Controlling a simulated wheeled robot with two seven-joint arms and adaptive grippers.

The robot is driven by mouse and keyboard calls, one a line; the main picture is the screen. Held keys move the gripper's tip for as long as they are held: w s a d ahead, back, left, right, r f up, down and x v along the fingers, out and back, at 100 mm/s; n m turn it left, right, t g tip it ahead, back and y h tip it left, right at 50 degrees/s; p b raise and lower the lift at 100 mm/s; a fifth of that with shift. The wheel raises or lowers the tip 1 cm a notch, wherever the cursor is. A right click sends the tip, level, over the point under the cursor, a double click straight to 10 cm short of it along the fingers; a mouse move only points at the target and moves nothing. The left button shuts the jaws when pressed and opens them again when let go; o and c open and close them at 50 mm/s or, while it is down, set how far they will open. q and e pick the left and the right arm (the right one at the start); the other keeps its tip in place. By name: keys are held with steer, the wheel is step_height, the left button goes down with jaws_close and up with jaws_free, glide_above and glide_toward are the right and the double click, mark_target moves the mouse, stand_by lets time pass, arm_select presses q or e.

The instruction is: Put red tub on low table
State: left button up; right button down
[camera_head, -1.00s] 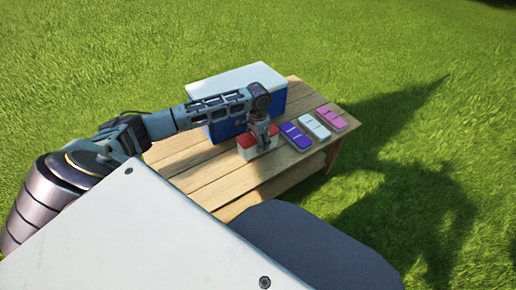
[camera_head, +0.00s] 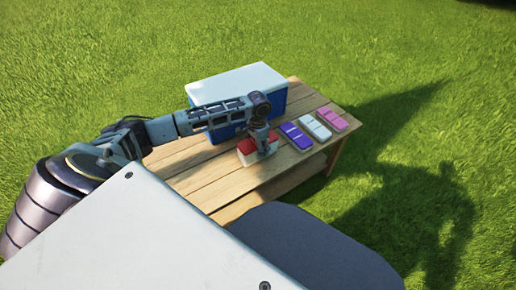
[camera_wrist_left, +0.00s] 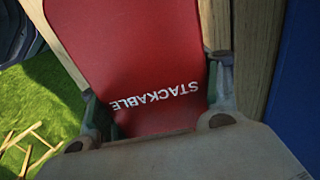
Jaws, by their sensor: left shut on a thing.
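The red tub (camera_head: 246,146) has a red top and a pale lower side, and is partly hidden by my gripper. In the left wrist view its red top with the word STACKABLE (camera_wrist_left: 140,60) fills the middle. My left gripper (camera_head: 262,148) comes down from above and is shut on the tub, with one finger at each side of it. The wooden table (camera_head: 205,181) is below; the tub is on it or just above it, I cannot tell which. My right gripper is not in view.
A blue cooler with a white lid (camera_head: 235,84) stands on the table behind my arm. Purple (camera_head: 296,136), white (camera_head: 315,127) and pink (camera_head: 332,118) tubs lie in a row to the right. Bare planks are at the front left. Grass surrounds the table.

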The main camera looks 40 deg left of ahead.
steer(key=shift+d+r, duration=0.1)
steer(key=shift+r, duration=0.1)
arm_select(q)
steer(key=o, duration=1.5)
steer(key=shift+f, duration=0.1)
steer(key=shift+r, duration=0.35)
steer(key=shift+r+p, duration=0.3)
steer(key=shift+r, duration=0.05)
step_height(320, 180, up, 9)
steer(key=p, duration=0.3)
steer(key=shift+r, duration=0.15)
steer(key=shift+r+p, duration=0.45)
steer(key=shift+r, duration=0.35)
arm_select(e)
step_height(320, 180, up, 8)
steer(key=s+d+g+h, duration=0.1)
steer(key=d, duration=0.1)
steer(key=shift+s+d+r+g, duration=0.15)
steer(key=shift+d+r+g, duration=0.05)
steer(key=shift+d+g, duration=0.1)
